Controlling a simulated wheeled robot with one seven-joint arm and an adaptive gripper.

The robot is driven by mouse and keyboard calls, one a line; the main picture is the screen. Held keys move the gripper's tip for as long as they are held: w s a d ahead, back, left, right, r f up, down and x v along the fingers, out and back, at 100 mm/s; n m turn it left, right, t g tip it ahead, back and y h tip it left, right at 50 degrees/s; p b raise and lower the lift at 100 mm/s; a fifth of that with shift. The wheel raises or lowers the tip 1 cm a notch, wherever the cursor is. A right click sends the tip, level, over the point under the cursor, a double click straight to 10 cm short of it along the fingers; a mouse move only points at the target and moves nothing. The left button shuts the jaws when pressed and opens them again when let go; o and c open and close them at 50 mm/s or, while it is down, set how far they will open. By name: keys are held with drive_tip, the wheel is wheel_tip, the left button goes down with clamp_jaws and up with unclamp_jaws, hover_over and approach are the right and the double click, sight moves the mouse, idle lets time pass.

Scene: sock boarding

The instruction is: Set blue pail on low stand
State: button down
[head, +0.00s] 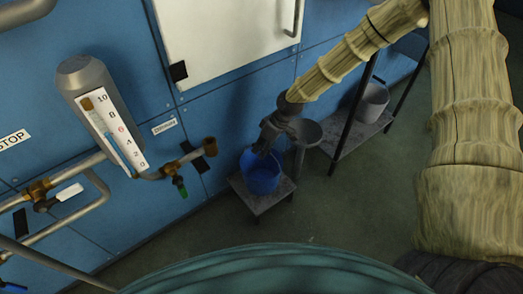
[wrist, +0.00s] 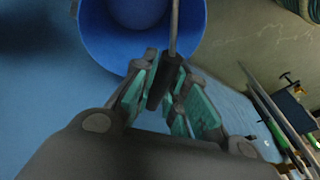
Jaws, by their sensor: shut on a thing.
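The blue pail (head: 263,179) appears at the low stand (head: 260,204), a small grey square-topped stand by the blue wall. In the head view its base overlaps the stand's top; I cannot tell whether it rests there or hangs just above. The pail looks roughly upright. My gripper (head: 264,146) is directly above it, pointing down. In the wrist view, my gripper (wrist: 165,78) is shut on the dark grip of the pail's handle, and the open, empty-looking pail (wrist: 105,40) lies beyond the fingertips. The stand's far top is hidden by the pail.
A round grey pedestal basin (head: 305,133) stands close to the right of the stand. Further right, a dark-framed shelf (head: 352,137) holds a grey pot (head: 371,102). A gauge (head: 113,122) and pipes with valves (head: 182,160) stick out from the wall at left. Open floor (head: 350,210) lies in front.

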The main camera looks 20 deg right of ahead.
idle(0.3)
drive_tip(key=c, duration=1.4)
unclamp_jaws()
drive_tip(key=shift+f, duration=0.1)
drive_tip(key=shift+c, duration=0.2)
drive_tip(key=p+v, duration=0.4)
drive_tip(key=v, duration=0.8)
drive_tip(key=s+a+f+m+h, duration=0.1)
drive_tip(key=s+a+f+m, duration=0.15)
drive_tip(key=s+f, duration=0.55)
drive_tip(key=s+a+f+m, duration=0.2)
drive_tip(key=s+a+f, duration=0.3)
drive_tip(key=s, duration=0.5)
drive_tip(key=s+d+f+m+h, duration=0.2)
drive_tip(key=s+d, duration=0.1)
drive_tip(key=s, duration=0.6)
drive_tip(key=s+d+f+m+h, duration=0.1)
drive_tip(key=s+d+f+m, duration=0.1)
drive_tip(key=s, duration=0.7)
drive_tip(key=shift+d+f+h, duration=0.4)
drive_tip(key=shift+d+f, duration=0.2)
drive_tip(key=shift+f, duration=0.15)
